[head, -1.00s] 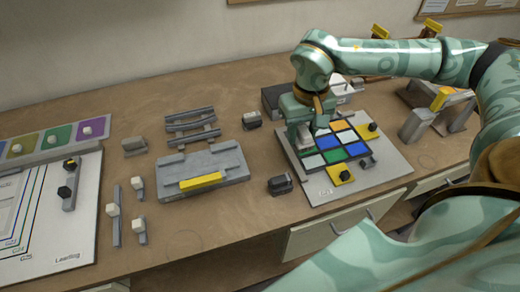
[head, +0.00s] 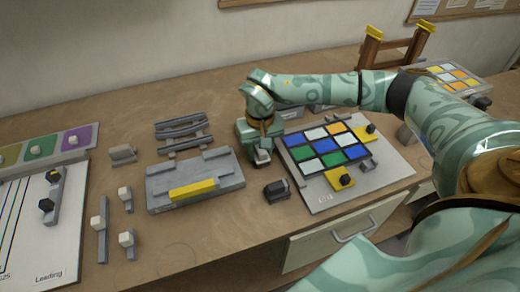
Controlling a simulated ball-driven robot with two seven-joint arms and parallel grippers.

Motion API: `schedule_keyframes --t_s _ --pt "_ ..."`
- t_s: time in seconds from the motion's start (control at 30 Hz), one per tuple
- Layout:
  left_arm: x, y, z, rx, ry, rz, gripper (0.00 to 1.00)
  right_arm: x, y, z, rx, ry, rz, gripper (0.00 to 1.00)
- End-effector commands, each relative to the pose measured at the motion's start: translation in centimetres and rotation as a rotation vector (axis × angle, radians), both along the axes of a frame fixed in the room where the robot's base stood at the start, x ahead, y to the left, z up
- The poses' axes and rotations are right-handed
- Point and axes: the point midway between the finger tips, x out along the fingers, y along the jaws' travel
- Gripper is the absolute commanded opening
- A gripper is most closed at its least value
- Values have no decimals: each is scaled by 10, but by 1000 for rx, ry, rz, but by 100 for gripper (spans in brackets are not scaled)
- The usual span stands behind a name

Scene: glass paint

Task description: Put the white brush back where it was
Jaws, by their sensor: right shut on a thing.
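My right gripper (head: 261,160) points down over the bench, between the grey fixture with the yellow bar and the coloured panel. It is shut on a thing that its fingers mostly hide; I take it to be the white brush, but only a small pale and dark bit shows. I cannot tell whether it touches the bench. A small dark block (head: 277,190) sits just in front of the gripper, apart from it. The panel of coloured squares (head: 322,200) lies on a grey board to the right. My left gripper is not in view.
The grey fixture (head: 222,172) stands close on the left, with curved grey rails (head: 183,133) behind it. Several white-knobbed bars (head: 102,245) stand farther left, by the white board (head: 45,265). A wooden rack (head: 375,50) stands at the back right. The bench's front middle is clear.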

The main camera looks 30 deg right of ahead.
Motion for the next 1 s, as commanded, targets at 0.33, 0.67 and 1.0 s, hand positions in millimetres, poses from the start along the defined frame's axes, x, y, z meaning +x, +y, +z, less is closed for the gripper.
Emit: schedule_keyframes --t_s 0.33,0.67,1.0 --pt "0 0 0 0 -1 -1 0 0 0 -2 -1 1 0 59" --pt "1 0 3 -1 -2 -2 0 0 0 8 0 -2 0 59" --pt "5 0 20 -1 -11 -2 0 1 0 85 -1 -6 0 59"
